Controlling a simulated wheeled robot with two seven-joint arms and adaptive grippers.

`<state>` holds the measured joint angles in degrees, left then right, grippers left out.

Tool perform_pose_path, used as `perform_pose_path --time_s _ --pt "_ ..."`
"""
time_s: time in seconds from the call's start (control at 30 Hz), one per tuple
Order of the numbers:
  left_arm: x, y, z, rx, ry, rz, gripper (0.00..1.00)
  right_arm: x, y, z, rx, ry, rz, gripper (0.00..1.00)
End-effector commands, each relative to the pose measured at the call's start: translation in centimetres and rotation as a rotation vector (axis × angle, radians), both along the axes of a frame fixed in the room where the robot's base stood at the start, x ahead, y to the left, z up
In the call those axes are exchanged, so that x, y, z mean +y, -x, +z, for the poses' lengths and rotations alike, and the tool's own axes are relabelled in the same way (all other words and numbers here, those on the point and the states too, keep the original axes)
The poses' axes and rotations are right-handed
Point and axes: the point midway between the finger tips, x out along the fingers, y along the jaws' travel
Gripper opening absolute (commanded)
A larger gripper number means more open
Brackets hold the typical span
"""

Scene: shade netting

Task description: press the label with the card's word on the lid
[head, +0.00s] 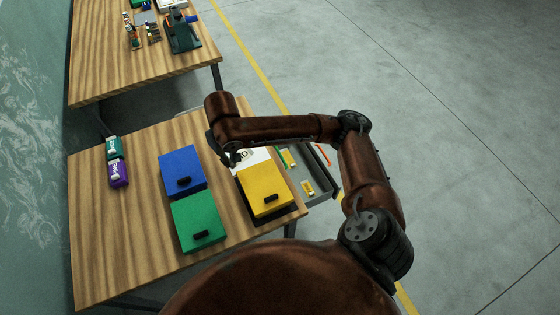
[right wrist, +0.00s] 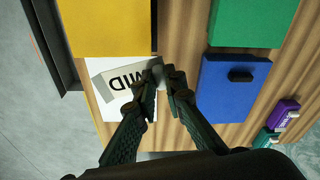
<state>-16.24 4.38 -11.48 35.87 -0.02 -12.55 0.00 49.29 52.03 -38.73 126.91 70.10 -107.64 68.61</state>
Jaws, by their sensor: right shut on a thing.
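My right gripper (head: 230,158) is over the white panel (head: 258,153) beside the yellow lid (head: 264,188). In the right wrist view its fingers (right wrist: 167,76) are shut on the end of a grey strip label (right wrist: 106,76) reading "MID". The label overlies the white panel (right wrist: 103,106) in that view; whether it touches the panel I cannot tell. A blue lid (head: 181,164) and a green lid (head: 198,221), each with a black knob, lie to the left. No separate word card is clearly visible. My left gripper is out of view.
An open grey drawer (head: 322,197) at the table's right edge holds small yellow items (head: 308,187). Green (head: 113,147) and purple (head: 118,173) objects stand at the left. A second wooden table (head: 105,75) with tools is behind. The front-left tabletop is clear.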

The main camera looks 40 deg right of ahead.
Motion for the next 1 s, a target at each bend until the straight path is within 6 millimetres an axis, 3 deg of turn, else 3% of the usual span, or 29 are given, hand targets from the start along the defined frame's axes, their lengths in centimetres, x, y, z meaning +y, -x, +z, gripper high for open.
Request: perform_pose_path --time_s 0.2,0.5,0.8,1.0 --pt "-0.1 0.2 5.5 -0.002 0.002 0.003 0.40 -1.0 0.9 1.1 0.020 -0.003 0.192 0.02" --pt "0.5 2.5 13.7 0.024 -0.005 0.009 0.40 -3.4 3.5 0.4 0.034 -0.010 0.587 0.02" --pt "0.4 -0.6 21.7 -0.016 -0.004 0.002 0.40 -5.3 7.3 -0.6 0.023 -0.010 1.003 0.02" --pt "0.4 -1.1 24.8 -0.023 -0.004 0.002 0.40 -6.1 9.7 -1.3 0.008 -0.007 1.205 0.02"
